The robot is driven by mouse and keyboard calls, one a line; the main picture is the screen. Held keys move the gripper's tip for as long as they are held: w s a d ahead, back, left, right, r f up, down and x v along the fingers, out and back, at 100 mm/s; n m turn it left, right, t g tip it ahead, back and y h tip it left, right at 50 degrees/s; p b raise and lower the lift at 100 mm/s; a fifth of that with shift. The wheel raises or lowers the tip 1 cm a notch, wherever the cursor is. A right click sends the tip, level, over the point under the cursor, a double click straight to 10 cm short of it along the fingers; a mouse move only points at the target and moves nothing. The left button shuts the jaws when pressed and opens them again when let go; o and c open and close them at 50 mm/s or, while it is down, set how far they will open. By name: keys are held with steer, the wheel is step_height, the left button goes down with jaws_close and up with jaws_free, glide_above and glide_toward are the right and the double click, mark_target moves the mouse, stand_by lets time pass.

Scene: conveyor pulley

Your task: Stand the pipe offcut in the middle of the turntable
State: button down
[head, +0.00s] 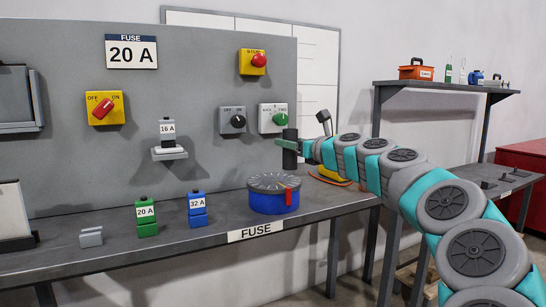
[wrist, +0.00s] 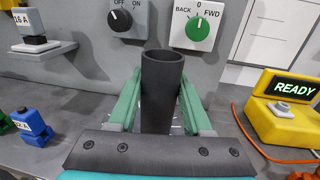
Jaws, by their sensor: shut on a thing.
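The pipe offcut (head: 289,150) is a dark grey, upright, hollow cylinder. My gripper (head: 284,144) is shut on it, with a green finger on either side of the pipe offcut (wrist: 161,92) in the wrist view. The turntable (head: 272,202) is a round blue drum with a grey top and a red marker at its front right. It stands on the bench, and the pipe is held above it, apart from it, in the head view. In the wrist view the turntable is mostly hidden behind the pipe and gripper.
A grey panel with switches (head: 238,120) stands behind the bench (head: 330,202). Green (head: 147,217) and blue (head: 197,210) fuses stand left of the turntable. A yellow box reading READY (wrist: 285,105) and an orange cable are to the right.

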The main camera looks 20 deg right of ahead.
steer(key=shift+w+a+f+b, duration=0.2)
steer(key=shift+w+a+f, duration=0.55)
steer(key=shift+w+f, duration=0.25)
steer(key=shift+w+a+f+b, duration=0.2)
steer(key=shift+w+a+f, duration=0.55)
steer(key=shift+w+f, duration=0.2)
steer(key=shift+c, duration=1.6)
jaws_free()
steer(key=shift+f, duration=0.1)
steer(key=shift+s, duration=0.1)
steer(key=s+d, duration=0.2)
steer(key=s, duration=0.9)
steer(key=shift+s, duration=0.35)
